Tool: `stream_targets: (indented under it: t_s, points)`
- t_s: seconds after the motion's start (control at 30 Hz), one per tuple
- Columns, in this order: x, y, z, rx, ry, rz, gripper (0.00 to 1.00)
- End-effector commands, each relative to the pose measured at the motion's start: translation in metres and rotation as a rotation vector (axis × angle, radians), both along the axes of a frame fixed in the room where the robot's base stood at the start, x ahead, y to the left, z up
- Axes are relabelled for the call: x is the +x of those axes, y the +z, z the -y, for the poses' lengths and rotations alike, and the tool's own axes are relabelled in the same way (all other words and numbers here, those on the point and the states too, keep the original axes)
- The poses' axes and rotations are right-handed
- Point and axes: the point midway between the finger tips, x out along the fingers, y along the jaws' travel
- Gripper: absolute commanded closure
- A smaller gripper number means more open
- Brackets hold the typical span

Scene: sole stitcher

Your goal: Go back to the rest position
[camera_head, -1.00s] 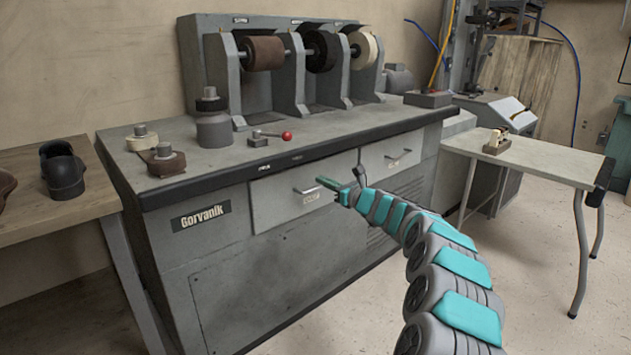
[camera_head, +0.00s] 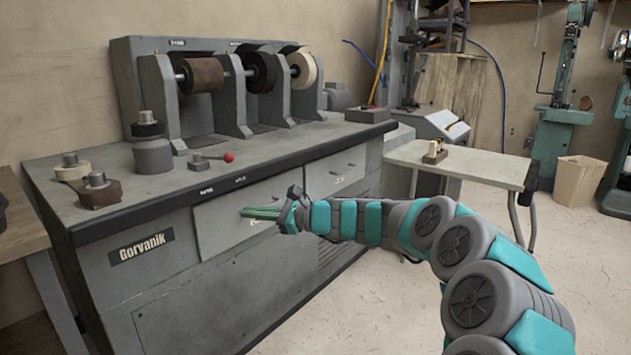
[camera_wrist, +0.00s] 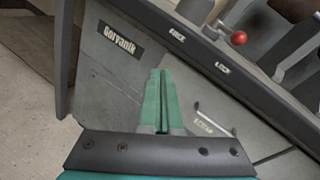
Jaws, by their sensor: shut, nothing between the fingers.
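My gripper (camera_head: 258,214) has green fingers and is shut with nothing held. In the head view it shows in front of the left drawer (camera_head: 215,226) of the grey Gorvanik machine (camera_head: 170,275), at the end of my outstretched arm. In the wrist view my gripper (camera_wrist: 163,75) points at the machine's front panel, its two fingers side by side. The drawer handle (camera_wrist: 212,120) lies to the right of the fingers there. I cannot tell whether the fingers touch the drawer. The drawers look closed.
The machine's bench top has a dark front edge (camera_head: 150,205) above my gripper. A red-knobbed lever (camera_head: 228,157) stands on the top. A small table (camera_head: 470,165) stands to the right. A wooden table edge (camera_head: 18,225) is at the left.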

Motion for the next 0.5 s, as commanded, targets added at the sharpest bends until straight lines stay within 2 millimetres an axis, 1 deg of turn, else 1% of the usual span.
stream_targets:
  t_s: [0.03,0.07,0.1,0.17,0.2,0.27,0.3,0.37,0.4,0.47,0.5]
  points:
    - [-0.028,0.008,-0.004,-0.051,0.057,0.056,1.00]
    - [-0.045,0.008,-0.007,-0.087,0.095,0.089,1.00]
    - [-0.067,0.010,-0.008,-0.133,0.140,0.138,1.00]
    - [-0.099,0.007,-0.009,-0.207,0.211,0.203,1.00]
    - [-0.120,0.004,-0.007,-0.255,0.257,0.248,1.00]
    - [-0.150,-0.003,-0.002,-0.333,0.324,0.312,1.00]
    - [-0.171,-0.008,0.002,-0.383,0.371,0.351,1.00]
    - [-0.200,-0.019,0.011,-0.462,0.442,0.407,1.00]
    - [-0.220,-0.026,0.019,-0.514,0.487,0.445,1.00]
    - [-0.247,-0.040,0.033,-0.595,0.557,0.491,1.00]
    - [-0.263,-0.048,0.044,-0.649,0.601,0.523,1.00]
